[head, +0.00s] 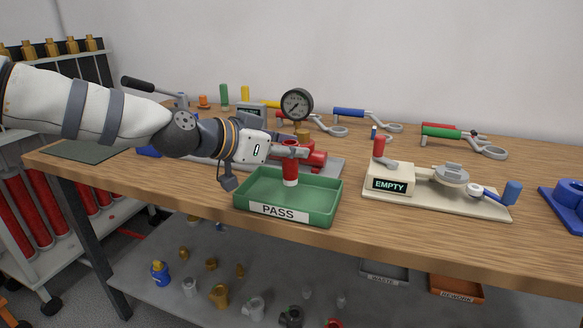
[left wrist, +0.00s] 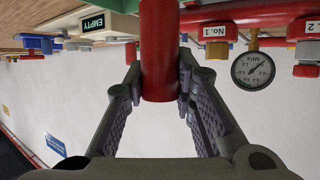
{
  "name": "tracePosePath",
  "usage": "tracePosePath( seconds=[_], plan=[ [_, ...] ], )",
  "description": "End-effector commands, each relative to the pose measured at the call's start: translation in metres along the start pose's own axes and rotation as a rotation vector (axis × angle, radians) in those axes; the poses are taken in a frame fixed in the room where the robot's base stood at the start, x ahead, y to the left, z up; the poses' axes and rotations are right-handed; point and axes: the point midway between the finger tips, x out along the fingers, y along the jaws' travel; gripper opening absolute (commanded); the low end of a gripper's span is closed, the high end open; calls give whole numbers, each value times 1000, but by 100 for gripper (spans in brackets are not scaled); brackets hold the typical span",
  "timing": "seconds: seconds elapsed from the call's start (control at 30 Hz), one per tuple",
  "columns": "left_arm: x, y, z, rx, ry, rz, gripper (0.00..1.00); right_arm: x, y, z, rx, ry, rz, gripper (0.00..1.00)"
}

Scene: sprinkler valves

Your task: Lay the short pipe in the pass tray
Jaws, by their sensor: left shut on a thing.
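The short red pipe (head: 290,168) stands upright in my left gripper (head: 291,150), with its pale lower end over the green pass tray (head: 322,216). The tray sits at the table's front edge, labelled PASS. I cannot tell whether the pipe's lower end touches the tray floor. In the left wrist view, the two fingers (left wrist: 160,88) are closed on the sides of the red pipe (left wrist: 159,50). My right gripper is in neither view.
Behind the tray is a red valve assembly (head: 316,158) with a pressure gauge (head: 296,103). To the right stands a cream fixture (head: 460,202) with an EMPTY sign (head: 389,184). Handled tools (head: 365,114) lie at the back. A lower shelf (head: 200,255) holds loose fittings.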

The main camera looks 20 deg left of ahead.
Motion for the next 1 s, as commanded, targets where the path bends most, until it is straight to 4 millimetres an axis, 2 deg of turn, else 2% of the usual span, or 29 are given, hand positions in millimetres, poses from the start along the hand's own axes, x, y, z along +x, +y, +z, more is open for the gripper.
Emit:
tracePosePath(
  seconds=[0.03,0.13,0.53,0.57,0.6,0.63,0.9,1.0],
  plan=[
    [7,-3,12,-6,-7,1,0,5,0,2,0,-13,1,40],
    [14,-2,31,-6,-7,1,0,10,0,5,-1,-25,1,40],
    [15,-1,35,-1,-1,0,0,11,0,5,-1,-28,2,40],
    [15,-1,34,-1,-1,0,31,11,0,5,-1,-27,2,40],
    [15,-1,34,-1,-1,0,40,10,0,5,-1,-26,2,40],
    [15,-1,34,-1,-1,0,44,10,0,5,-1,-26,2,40],
    [14,-1,33,0,-1,0,44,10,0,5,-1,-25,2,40],
    [6,-2,26,1,3,-2,44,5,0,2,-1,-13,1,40]
  ],
)
